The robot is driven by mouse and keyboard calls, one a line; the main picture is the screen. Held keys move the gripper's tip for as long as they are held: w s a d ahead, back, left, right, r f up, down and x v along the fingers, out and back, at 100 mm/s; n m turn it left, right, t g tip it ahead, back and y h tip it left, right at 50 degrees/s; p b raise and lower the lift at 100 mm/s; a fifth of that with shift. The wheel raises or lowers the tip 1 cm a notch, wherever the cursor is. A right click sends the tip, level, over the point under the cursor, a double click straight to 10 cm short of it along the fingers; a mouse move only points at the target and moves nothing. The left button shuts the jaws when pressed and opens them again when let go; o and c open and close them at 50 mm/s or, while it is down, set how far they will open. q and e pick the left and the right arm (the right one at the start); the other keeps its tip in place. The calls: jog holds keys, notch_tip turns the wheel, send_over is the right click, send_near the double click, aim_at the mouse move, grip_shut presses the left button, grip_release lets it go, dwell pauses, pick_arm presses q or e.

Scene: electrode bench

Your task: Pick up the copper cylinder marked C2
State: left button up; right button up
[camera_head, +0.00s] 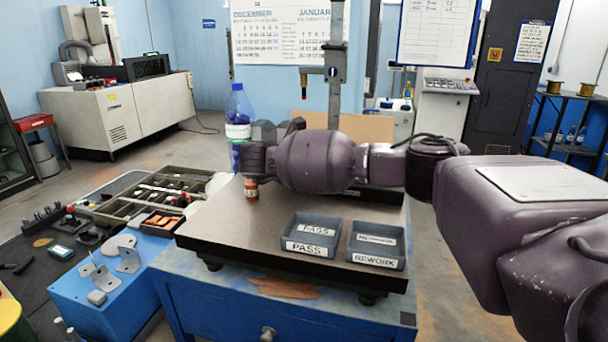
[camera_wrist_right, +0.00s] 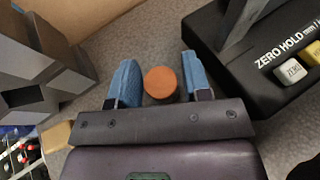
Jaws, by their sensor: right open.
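The copper cylinder (camera_head: 251,190) stands upright on the dark surface plate, near its back left part. It carries a pale label that is too small to read. My right gripper (camera_wrist_right: 159,62) is at the cylinder, with my arm coming in from the right in the head view. In the right wrist view the round copper top of the cylinder (camera_wrist_right: 160,83) lies between the two blue finger pads. A gap shows on each side, wider at the right pad, and the jaws are open. The cylinder's side is hidden there. My left gripper is not in view.
A PASS tray (camera_head: 311,249) and a REWORK tray (camera_head: 376,262) stand at the front right of the plate (camera_head: 235,235). A black device marked ZERO HOLD (camera_wrist_right: 255,65) is close on the right in the wrist view. Grey blocks (camera_wrist_right: 35,65) are at the left.

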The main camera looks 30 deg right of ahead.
jog(key=shift+w+d+f, duration=0.1)
jog(key=shift+d+f, duration=0.1)
jog(key=shift+d, duration=0.45)
grip_shut()
